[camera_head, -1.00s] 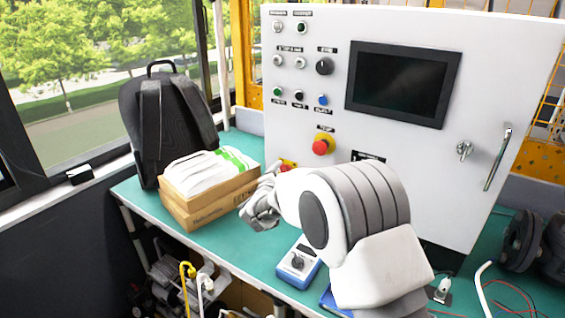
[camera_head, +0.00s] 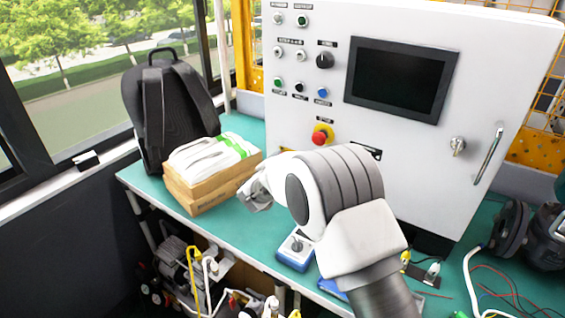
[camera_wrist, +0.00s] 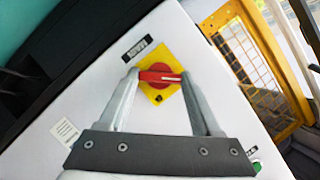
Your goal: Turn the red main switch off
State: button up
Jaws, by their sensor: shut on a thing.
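The red main switch (camera_wrist: 158,85) is a round red knob with a raised red handle bar on a yellow square plate (camera_wrist: 172,54) on the white cabinet. In the wrist view, my gripper (camera_wrist: 160,76) has one fingertip at each end of the handle bar and is shut on it. The bar lies nearly level in that view, at an angle to the plate's edges. In the head view my gripper (camera_head: 254,192) is at the cabinet's lower left, and my arm hides the switch.
A red emergency-stop button (camera_head: 320,138) sits above my arm on the cabinet (camera_head: 400,25). Boxes (camera_head: 205,190) and a black backpack (camera_head: 168,105) stand to the left on the green bench. A blue device (camera_head: 296,250) lies below my arm.

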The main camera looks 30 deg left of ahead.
jog(key=o, duration=1.4)
jog(key=v, duration=1.7)
jog(key=shift+s+d+r, duration=0.1)
jog(key=shift+s, duration=0.1)
jog(key=shift+w+r, duration=0.1)
